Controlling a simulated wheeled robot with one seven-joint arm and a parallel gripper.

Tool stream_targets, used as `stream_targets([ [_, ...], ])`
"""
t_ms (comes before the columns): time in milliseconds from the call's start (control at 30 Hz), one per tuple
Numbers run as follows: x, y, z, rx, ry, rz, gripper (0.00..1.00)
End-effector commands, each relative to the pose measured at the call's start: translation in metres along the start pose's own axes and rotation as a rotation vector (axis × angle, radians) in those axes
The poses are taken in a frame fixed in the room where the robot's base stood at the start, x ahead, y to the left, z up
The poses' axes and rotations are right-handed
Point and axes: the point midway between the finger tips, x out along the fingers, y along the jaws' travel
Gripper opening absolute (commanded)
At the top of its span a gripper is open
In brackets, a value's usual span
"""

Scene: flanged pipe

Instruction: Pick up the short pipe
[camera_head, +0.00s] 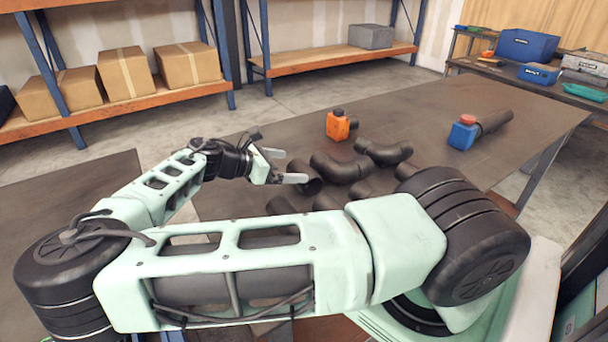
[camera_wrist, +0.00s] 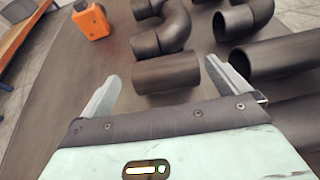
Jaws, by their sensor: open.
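The short pipe (camera_wrist: 166,73) is a dark grey plain cylinder lying on its side on the table. In the head view it shows just beyond my fingertips (camera_head: 309,184), partly hidden by one finger. My gripper (camera_head: 288,166) is open and empty, reaching over the table from the left. In the wrist view my two fingers (camera_wrist: 162,71) stand on either side of the short pipe, with its length running across the gap. I cannot tell how high the fingers are above the table, or whether they touch the pipe.
Dark curved pipes (camera_head: 341,168) (camera_head: 384,151) lie close behind the short pipe. A longer straight pipe (camera_wrist: 283,56) lies to its right in the wrist view. An orange bottle (camera_head: 338,126) stands behind. A blue container (camera_head: 463,133) stands farther right. The table's far middle is clear.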

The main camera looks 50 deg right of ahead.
Motion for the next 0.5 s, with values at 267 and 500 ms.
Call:
stream_targets([
  [267,0.025,0.0,0.0,0.0,0.0,-0.001,1.0],
  [500,0.05,-0.003,-0.001,-0.002,-0.005,-0.001,1.0],
])
